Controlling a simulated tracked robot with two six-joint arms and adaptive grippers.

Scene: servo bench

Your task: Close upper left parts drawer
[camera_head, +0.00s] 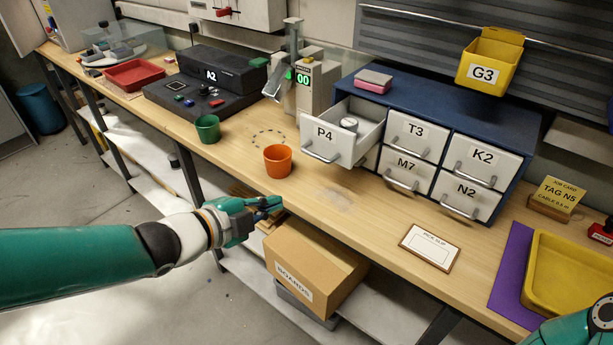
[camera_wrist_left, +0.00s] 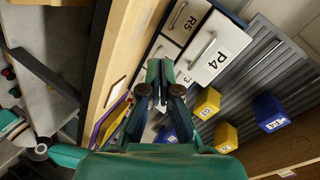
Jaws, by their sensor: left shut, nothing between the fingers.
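The upper left drawer P4 (camera_head: 318,147) of the blue parts cabinet (camera_head: 440,97) is pulled well out, and a round metallic item (camera_head: 349,125) lies in it. Its white front and bar handle also show in the left wrist view (camera_wrist_left: 222,48). My left gripper (camera_head: 275,204) is shut and empty, at the front edge of the bench, below and to the left of the drawer front and apart from it. Its fingers also show in the left wrist view (camera_wrist_left: 160,75). Part of my right arm is at the lower right in the head view; its gripper is not seen.
An orange cup (camera_head: 278,162) and a green cup (camera_head: 208,129) stand on the bench left of the drawer. Drawers T3 (camera_head: 413,134), M7, K2 and N2 look shut. A pink-topped block (camera_head: 373,82) lies on the cabinet.

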